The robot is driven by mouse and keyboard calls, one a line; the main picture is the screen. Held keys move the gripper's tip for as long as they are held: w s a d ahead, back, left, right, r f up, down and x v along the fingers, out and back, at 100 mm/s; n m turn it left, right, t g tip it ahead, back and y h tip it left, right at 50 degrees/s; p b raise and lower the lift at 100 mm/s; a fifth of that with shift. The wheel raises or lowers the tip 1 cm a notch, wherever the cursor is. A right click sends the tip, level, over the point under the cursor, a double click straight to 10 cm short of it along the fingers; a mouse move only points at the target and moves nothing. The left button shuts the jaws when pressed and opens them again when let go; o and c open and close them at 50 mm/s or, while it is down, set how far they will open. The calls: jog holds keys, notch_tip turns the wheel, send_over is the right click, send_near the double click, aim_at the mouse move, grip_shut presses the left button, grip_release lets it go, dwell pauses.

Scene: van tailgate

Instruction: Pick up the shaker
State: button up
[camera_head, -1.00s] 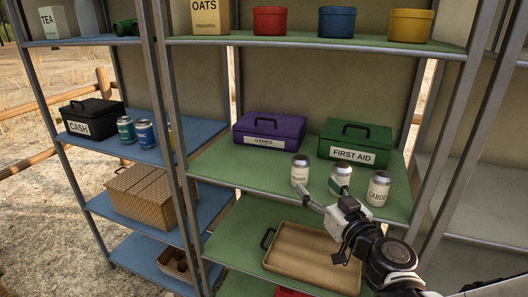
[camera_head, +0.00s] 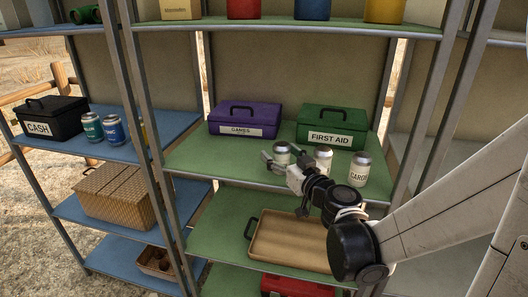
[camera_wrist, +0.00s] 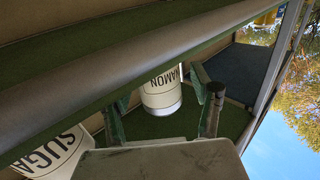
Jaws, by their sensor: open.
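Three pale shakers with grey lids stand in a row on the green shelf (camera_head: 200,160): a left one (camera_head: 282,153), a middle one (camera_head: 323,160) and a right one (camera_head: 361,170) lettered "CARD…". My gripper (camera_head: 277,162) is open at the left shaker, partly covering it. In the wrist view, a shaker lettered "…NAMON" (camera_wrist: 162,97) shows between the spread fingers of my gripper (camera_wrist: 163,118), and I cannot tell whether they touch it. A shaker lettered "SUGA…" (camera_wrist: 55,152) lies outside the fingers at lower left.
A purple GAMES box (camera_head: 244,119) and a green FIRST AID box (camera_head: 332,127) stand behind the shakers. A tan tray (camera_head: 285,240) sits on the shelf below. A shelf edge (camera_wrist: 120,85) crosses close in the wrist view.

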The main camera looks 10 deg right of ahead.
jog(key=shift+s, duration=0.1)
jog(key=c, duration=1.4)
